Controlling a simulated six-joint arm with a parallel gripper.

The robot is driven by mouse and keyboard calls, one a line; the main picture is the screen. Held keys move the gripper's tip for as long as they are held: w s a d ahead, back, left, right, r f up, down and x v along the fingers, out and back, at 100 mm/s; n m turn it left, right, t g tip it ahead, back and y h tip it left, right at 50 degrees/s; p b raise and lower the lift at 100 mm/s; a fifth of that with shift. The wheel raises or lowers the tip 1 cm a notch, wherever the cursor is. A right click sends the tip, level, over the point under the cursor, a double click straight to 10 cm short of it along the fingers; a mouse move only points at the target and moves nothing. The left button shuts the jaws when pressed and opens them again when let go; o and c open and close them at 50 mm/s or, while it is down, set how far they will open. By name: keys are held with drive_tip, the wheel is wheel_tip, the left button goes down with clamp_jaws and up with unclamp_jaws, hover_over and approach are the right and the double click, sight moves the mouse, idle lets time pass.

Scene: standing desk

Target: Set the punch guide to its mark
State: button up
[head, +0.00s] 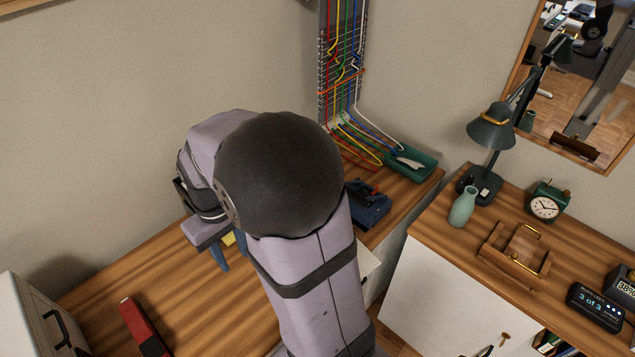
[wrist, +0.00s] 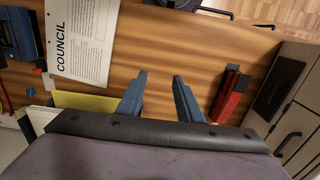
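A dark blue hole punch (head: 368,207) with a small red part sits on the wooden desk, right of my arm in the head view. Part of it shows at the left edge of the wrist view (wrist: 14,38). Its guide and mark are too small to make out. My gripper (wrist: 159,80) is open and empty above the desk, with bare wood between its blue fingers. It is well to one side of the punch. In the head view one finger shows below the wrist, and my arm hides much of the rest.
A white sheet headed COUNCIL (wrist: 84,35) lies beside the punch, near a yellow sheet (wrist: 88,102). A red stapler-like object (wrist: 231,95) lies on the other side of my gripper, before a drawer unit (head: 38,312). A green tray (head: 412,162) and cables stand behind.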

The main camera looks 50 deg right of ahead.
drive_tip(key=w+d+f, duration=0.1)
drive_tip(key=w+d, duration=0.6)
drive_tip(key=d, duration=0.3)
drive_tip(key=w+d+f, duration=0.2)
drive_tip(key=w+d, duration=0.5)
drive_tip(key=d, duration=0.3)
drive_tip(key=s+d+f, duration=0.1)
drive_tip(key=d+f, duration=0.1)
drive_tip(key=d, duration=0.4)
drive_tip(key=s+d+f+b, duration=0.1)
drive_tip(key=d+f, duration=0.2)
drive_tip(key=d, duration=0.3)
drive_tip(key=s+d+f+b, duration=0.1)
drive_tip(key=d+f, duration=0.1)
drive_tip(key=d, duration=0.5)
drive_tip(key=shift+s+f, duration=0.3)
drive_tip(key=shift+s+d+f, duration=0.15)
drive_tip(key=shift+s+d, duration=0.2)
drive_tip(key=shift+d, duration=0.05)
drive_tip(key=shift+f, duration=0.15)
wheel_tip(320, 180, down, 5)
drive_tip(key=b, duration=0.4)
drive_tip(key=shift+r+b, duration=0.2)
drive_tip(key=shift+b, duration=0.1)
drive_tip(key=shift+f+p, duration=0.3)
drive_tip(key=shift+f, duration=0.9)
